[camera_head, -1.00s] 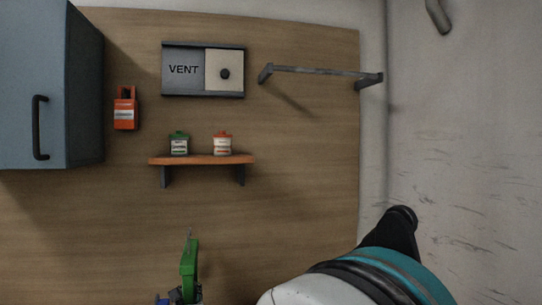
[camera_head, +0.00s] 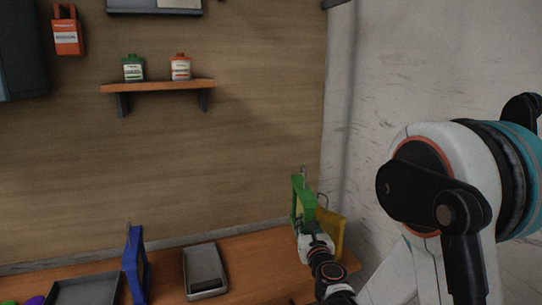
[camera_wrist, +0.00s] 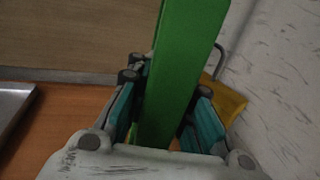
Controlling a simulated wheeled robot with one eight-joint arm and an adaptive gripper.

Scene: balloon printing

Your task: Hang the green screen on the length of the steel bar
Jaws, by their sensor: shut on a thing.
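The green screen (camera_head: 309,197) is a green frame with a metal hook at its top. It stands near the right end of the bench, beside the yellow frame (camera_head: 336,231). My gripper (camera_head: 313,240) is at its lower part. In the wrist view, the green screen (camera_wrist: 182,60) rises between the two teal fingers of my gripper (camera_wrist: 165,108), which are shut on it. Only a dark end piece of the steel bar (camera_head: 336,3) shows at the top edge of the head view; the rest is out of frame.
A blue frame (camera_head: 135,262), a grey tray (camera_head: 206,266) and a dark tray (camera_head: 85,291) are on the wooden bench (camera_head: 259,262). A shelf (camera_head: 158,87) with two small containers is on the wall. A pale wall (camera_head: 390,60) stands at the right.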

